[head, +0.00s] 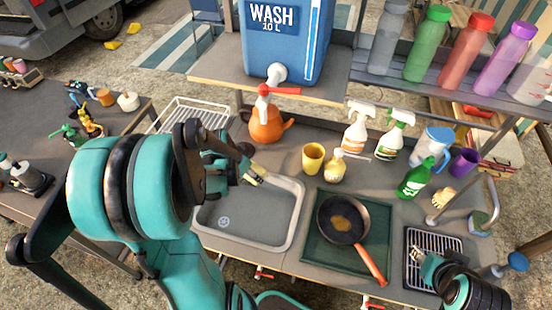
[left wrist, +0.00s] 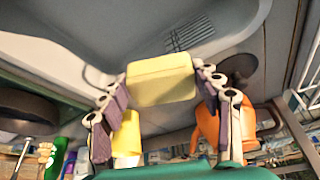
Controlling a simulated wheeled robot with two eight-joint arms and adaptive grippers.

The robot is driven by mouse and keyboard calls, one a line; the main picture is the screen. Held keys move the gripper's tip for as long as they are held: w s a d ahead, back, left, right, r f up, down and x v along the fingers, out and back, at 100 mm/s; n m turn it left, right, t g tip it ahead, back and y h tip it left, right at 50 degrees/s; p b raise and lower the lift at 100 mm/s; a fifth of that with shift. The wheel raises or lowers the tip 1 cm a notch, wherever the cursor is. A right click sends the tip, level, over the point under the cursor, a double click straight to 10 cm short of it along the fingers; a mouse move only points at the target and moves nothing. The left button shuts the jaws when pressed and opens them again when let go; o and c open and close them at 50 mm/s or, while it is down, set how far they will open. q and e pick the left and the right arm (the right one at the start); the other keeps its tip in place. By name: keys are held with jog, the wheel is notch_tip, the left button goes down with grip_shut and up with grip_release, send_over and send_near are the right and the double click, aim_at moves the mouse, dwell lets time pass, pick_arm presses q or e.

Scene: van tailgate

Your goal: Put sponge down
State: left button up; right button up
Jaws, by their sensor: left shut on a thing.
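My left gripper (head: 250,176) is over the back left part of the sink (head: 294,236). It is shut on a yellow sponge, of which a small yellow part (head: 259,171) shows in the head view. In the left wrist view the sponge (left wrist: 160,79) is a plain block between the two fingertips, with the sink behind it. The arm hides part of the sink's left side. My right gripper (head: 420,260) is low over the black drying rack (head: 448,240) at the right; its fingers are too small to read.
Spray bottles (head: 359,130) stand further back. The blue water tank (head: 315,45) is above.

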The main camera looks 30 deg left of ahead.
pick_arm(q)
jog(key=b, duration=0.2)
send_over(276, 162)
jog(key=s, duration=0.1)
jog(key=shift+s+a+f, duration=0.1)
jog(key=shift+a+f, duration=0.05)
notch_tip(276, 162, down, 4)
jog(key=shift+r+b, duration=0.2)
jog(key=shift+b, duration=0.6)
jog(key=shift+r, duration=0.15)
jog(key=o, duration=1.3)
